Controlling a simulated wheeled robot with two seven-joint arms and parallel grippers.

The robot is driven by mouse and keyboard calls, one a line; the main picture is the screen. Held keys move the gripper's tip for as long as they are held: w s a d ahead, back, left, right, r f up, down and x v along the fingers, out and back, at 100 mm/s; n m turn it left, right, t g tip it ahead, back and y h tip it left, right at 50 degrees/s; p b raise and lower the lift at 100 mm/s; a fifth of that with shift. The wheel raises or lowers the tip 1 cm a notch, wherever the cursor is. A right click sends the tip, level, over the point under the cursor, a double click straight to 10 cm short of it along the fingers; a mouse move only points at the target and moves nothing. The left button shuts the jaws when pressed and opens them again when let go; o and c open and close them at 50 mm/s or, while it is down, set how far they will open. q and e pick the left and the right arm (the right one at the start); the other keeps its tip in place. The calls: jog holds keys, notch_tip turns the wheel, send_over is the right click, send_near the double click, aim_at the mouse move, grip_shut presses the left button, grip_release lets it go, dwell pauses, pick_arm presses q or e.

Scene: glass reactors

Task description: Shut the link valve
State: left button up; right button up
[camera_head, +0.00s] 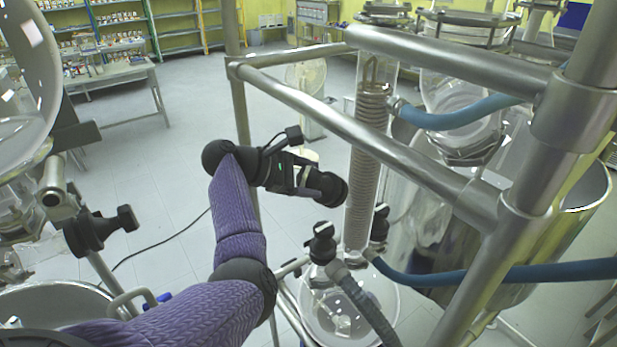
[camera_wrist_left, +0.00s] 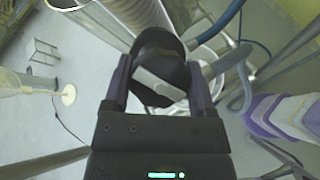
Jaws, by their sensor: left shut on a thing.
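My left gripper (camera_head: 318,184) is shut on a black valve knob (camera_head: 332,189), beside the glass coil column (camera_head: 367,150). In the left wrist view the fingers of the gripper (camera_wrist_left: 160,88) stand on both sides of the round black knob (camera_wrist_left: 157,55), which has a pale grey bar across its face (camera_wrist_left: 158,82). Whether this knob is the link valve cannot be told from a label. The valve body behind the knob is hidden. My right gripper is not in view.
Steel frame rails (camera_head: 370,135) cross near the gripper. Another black knob (camera_head: 322,243) stands lower, above a round glass vessel (camera_head: 350,305). A blue hose (camera_head: 470,273) runs right from the column's foot. Open floor (camera_head: 160,190) lies to the left.

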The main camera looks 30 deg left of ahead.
pick_arm(q)
jog(key=m+g, duration=0.1)
jog(key=m, duration=0.4)
jog(key=shift+g, duration=0.4)
jog(key=m+g, duration=0.2)
jog(key=m, duration=0.3)
jog(key=shift+m, duration=0.3)
jog(key=m+g+y, duration=0.1)
jog(key=m, duration=0.3)
jog(key=m+g+y, duration=0.1)
jog(key=m+y, duration=0.1)
jog(key=m, duration=0.3)
jog(key=m+y, duration=0.2)
jog(key=m, duration=0.3)
jog(key=m+y, duration=0.2)
jog(key=m, duration=0.1)
jog(key=shift+m+t, duration=0.3)
jog(key=shift+m, duration=0.1)
jog(key=m, duration=0.2)
jog(key=m+t+y, duration=0.1)
jog(key=m, duration=0.1)
jog(key=shift+m+y, duration=0.3)
jog(key=shift+m+t+y, duration=0.3)
jog(key=shift+m+t, duration=0.5)
jog(key=shift+m, duration=1)
